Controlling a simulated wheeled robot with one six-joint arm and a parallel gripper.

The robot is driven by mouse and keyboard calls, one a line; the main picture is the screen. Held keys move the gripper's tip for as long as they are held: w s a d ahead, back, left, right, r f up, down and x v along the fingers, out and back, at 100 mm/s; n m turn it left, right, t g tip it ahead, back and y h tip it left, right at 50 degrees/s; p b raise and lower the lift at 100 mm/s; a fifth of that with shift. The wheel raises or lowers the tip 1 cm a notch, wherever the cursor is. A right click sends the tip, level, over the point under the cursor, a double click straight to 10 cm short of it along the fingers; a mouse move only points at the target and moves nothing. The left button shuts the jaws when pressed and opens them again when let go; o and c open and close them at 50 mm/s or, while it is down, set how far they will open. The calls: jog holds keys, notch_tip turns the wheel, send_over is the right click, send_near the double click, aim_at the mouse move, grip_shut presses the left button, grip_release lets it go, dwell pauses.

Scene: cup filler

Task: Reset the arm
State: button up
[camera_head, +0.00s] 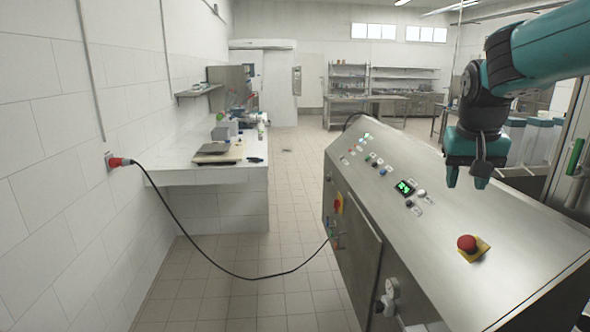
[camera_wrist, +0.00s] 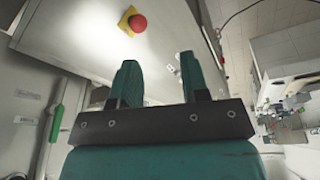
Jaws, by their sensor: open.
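My gripper (camera_head: 467,182) hangs from my teal and black arm at the right of the head view, fingers pointing down. It is above the sloped steel control panel of the machine (camera_head: 500,240), apart from it. In the wrist view my gripper (camera_wrist: 158,82) shows two teal fingers spread apart with nothing between them. A red emergency button (camera_head: 467,243) on a yellow base sits on the panel below and in front of the gripper. The button also shows at the top of the wrist view (camera_wrist: 138,23).
A black cable runs from a red wall plug (camera_head: 117,162) to the machine. A white tiled counter (camera_head: 210,174) stands at left. The tiled floor (camera_head: 290,205) between is clear except for the cable.

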jog(key=s+a+f+n+y+b, duration=0.2)
jog(key=s+a+f+n, duration=0.2)
jog(key=s+a, duration=0.3)
jog(key=s+a+f+n+g+y+b, duration=0.1)
jog(key=s+a+f+n+y+b, duration=0.1)
jog(key=s+a+f, duration=0.4)
jog(key=s+a+f+n+g+y+b, duration=0.1)
jog(key=s+a+f+n+b, duration=0.3)
jog(key=s+a, duration=0.4)
jog(key=s+f+n+y, duration=0.1)
jog(key=s, duration=0.4)
jog(key=shift+a+f+n, duration=0.3)
jog(key=shift+f, duration=0.1)
